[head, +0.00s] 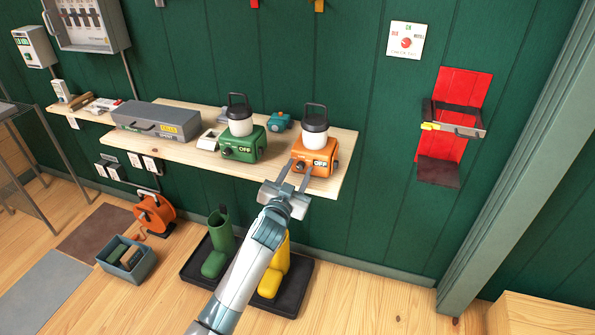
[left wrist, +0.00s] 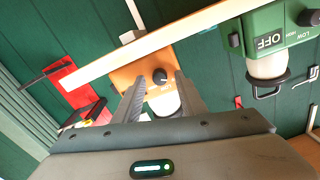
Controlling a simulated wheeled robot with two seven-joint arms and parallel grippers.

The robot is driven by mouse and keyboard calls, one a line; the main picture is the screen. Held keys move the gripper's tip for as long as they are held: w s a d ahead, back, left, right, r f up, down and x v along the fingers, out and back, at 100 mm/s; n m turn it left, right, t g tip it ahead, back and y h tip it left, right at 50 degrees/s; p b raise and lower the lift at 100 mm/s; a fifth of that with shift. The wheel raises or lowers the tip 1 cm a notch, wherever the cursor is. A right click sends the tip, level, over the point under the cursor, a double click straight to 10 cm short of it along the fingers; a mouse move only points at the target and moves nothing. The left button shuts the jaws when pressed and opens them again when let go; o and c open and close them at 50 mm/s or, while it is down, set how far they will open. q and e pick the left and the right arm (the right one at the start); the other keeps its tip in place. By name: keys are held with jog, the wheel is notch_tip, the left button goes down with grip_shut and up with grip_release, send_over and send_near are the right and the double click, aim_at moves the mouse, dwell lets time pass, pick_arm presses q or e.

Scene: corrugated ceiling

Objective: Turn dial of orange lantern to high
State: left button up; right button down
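The orange lantern (head: 325,155) stands upright near the right end of the wooden shelf, with a white globe, dark top and handle. Its front label reads OFF. In the left wrist view the orange lantern (left wrist: 128,76) appears upside down, with its dark round dial (left wrist: 161,77) facing me. My left gripper (head: 301,165) is open at the lantern's front. In the left wrist view its fingers (left wrist: 160,82) lie on either side of the dial, with gaps visible. I cannot tell how far the tips are from the lantern face. My right gripper is not in view.
A green lantern (head: 240,146), also labelled OFF, stands to the left on the shelf (head: 190,150). A grey case (head: 157,121) and a small teal item (head: 279,121) share the shelf. Boots on a black tray (head: 290,297) are below. A red wall holder (head: 462,90) hangs right.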

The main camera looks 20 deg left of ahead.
pick_arm(q)
jog(key=shift+c, duration=1.1)
grip_shut()
